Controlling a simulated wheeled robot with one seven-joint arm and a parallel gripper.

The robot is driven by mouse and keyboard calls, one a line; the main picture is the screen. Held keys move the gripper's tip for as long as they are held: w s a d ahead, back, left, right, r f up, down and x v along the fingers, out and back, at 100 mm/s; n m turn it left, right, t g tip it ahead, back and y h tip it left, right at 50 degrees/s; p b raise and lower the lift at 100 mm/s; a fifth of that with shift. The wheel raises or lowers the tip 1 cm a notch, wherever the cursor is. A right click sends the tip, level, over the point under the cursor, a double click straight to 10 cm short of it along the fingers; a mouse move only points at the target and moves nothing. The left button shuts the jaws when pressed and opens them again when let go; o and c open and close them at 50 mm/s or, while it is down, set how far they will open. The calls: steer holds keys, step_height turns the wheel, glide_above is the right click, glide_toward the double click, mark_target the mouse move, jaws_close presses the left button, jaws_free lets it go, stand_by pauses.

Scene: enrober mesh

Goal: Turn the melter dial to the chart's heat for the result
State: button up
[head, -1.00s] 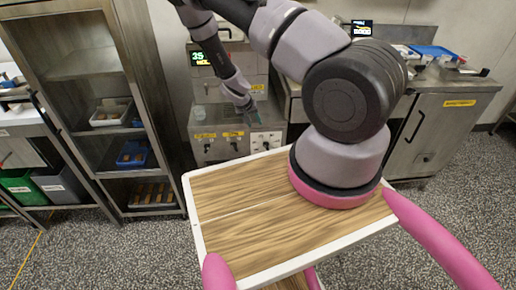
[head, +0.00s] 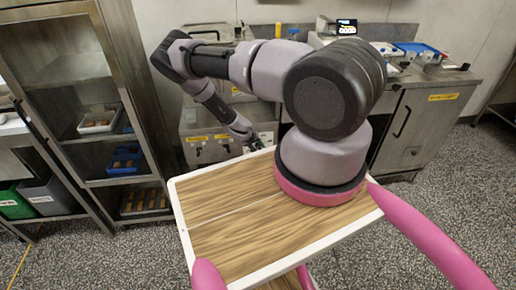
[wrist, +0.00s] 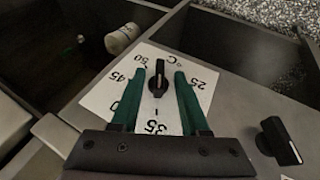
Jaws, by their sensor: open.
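In the wrist view the melter dial is a black knob (wrist: 158,78) on a white scale plate (wrist: 100,97). The readable marks are 25 at right, 35 at the bottom, 45 at left, 50 at upper left and °C at the top. Another mark is partly covered by a finger. The knob's exact pointing is too small to tell. My gripper (wrist: 160,74) is open, one green finger on each side of the knob; contact is unclear. In the head view my gripper (head: 257,145) is at the melter's front panel (head: 205,148). I cannot make out the chart.
A second black knob (wrist: 278,140) sits to the right on the same panel. A dark open recess lies beyond the plate, with a pale cylindrical object (wrist: 122,38) in it. In the head view, a shelf rack (head: 85,100) stands left and a steel cabinet (head: 425,120) right.

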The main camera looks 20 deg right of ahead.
steer(key=shift+x, duration=0.8)
jaws_close()
steer(key=shift+a+f+h, duration=0.1)
steer(key=shift+a+h, duration=0.05)
steer(key=shift+h, duration=0.55)
steer(key=shift+n+h, duration=0.5)
steer(key=shift+h, duration=0.6)
steer(key=shift+a+f+n+g+h, duration=0.1)
steer(key=shift+n+g+h, duration=0.2)
steer(key=shift+h, duration=1)
steer(key=shift+f+n+g+h, duration=0.1)
steer(key=shift+n+g+h, duration=0.2)
steer(key=shift+h, duration=1)
